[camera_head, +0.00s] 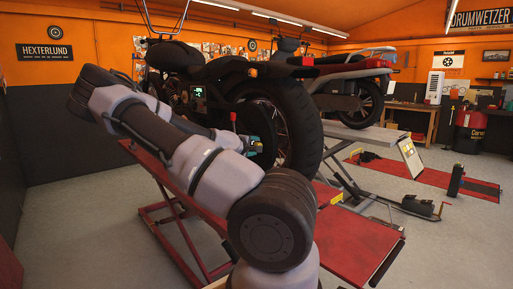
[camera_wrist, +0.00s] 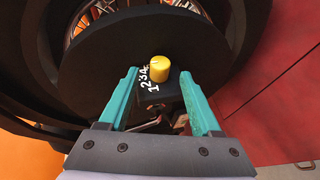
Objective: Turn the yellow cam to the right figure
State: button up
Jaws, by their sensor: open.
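In the wrist view, the yellow cam (camera_wrist: 160,71) is a short round knob on a dark block in front of a black disc. White figures, seemingly 1 to 4, curve along its left side. A thin dark mark shows on its top, too small to tell which figure it points at. My gripper (camera_wrist: 159,75) is open, with teal fingers left and right of the cam and a gap on each side. In the head view, my gripper (camera_head: 251,144) is beside the rear wheel, and the cam cannot be made out there.
The motorcycle's rear wheel (camera_head: 296,130) stands close to my gripper. The red lift (camera_head: 355,245) lies below. A second motorcycle (camera_head: 355,80) stands behind; grey floor (camera_head: 440,240) is open at right.

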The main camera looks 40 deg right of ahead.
aim_at(258, 144)
jog(key=shift+x, duration=1.35)
grip_shut()
jog(key=shift+r, duration=0.1)
jog(key=shift+d+r+m+g+y, duration=0.15)
jog(key=shift+m+g+y, duration=0.1)
jog(key=shift+y, duration=0.35)
jog(key=shift+r+m+g+y, duration=0.15)
jog(key=shift+m+y, duration=0.1)
jog(key=shift+y, duration=0.35)
jog(key=shift+d+r+m+g+y, duration=0.1)
jog(key=shift+m+g+y, duration=0.05)
jog(key=shift+y, duration=0.5)
jog(key=shift+d+r+m+g+y, duration=0.1)
jog(key=shift+m+g+y, duration=0.05)
jog(key=shift+y, duration=0.5)
